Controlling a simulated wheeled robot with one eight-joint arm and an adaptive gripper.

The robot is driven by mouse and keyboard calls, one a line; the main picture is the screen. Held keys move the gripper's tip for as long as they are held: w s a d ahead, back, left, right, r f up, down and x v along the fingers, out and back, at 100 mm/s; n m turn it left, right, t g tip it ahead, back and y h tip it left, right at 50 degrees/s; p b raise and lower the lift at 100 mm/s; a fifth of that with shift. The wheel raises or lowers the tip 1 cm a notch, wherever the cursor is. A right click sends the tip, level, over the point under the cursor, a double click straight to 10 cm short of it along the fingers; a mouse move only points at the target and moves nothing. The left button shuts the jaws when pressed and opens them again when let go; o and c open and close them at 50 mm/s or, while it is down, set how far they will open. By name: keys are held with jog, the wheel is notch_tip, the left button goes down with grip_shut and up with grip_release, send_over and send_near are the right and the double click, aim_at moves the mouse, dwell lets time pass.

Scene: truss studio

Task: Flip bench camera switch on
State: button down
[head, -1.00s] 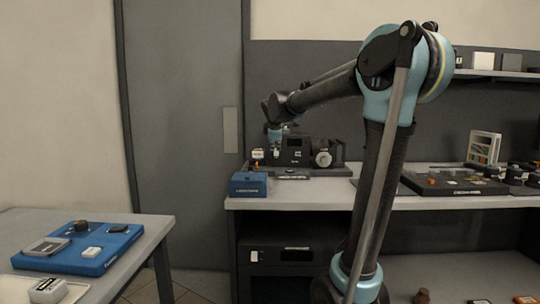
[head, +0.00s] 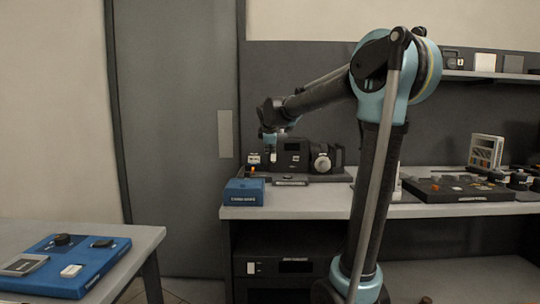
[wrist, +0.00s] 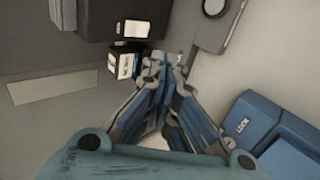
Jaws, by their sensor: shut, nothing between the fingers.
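The black bench camera (head: 296,153) stands at the back left of the bench, with a pale round lens part (head: 322,163) on its right. In the wrist view its dark body (wrist: 95,18) shows at the top, with a white label (wrist: 137,29). My gripper (head: 272,158) is just left of the camera body in the head view, pointing down. In the wrist view my gripper (wrist: 168,62) has its fingertips together, with nothing held. A small box with white and blue faces (wrist: 124,62) is beside the fingertips. I cannot pick out the switch or tell whether anything is touched.
A blue box (head: 243,192) sits at the bench's front left corner, and it also shows in the wrist view (wrist: 240,122). A dark panel with parts (head: 460,190) lies on the right. A blue tray (head: 95,272) is on the separate left table. Bare bench (head: 310,200) lies in front of the camera.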

aim_at(273, 157)
jog(key=x, duration=0.7)
jog(key=w+r+x, duration=0.1)
jog(key=x, duration=0.2)
jog(key=shift+w+f, duration=0.35)
jog(key=shift+w, duration=0.55)
jog(key=shift+d, duration=0.1)
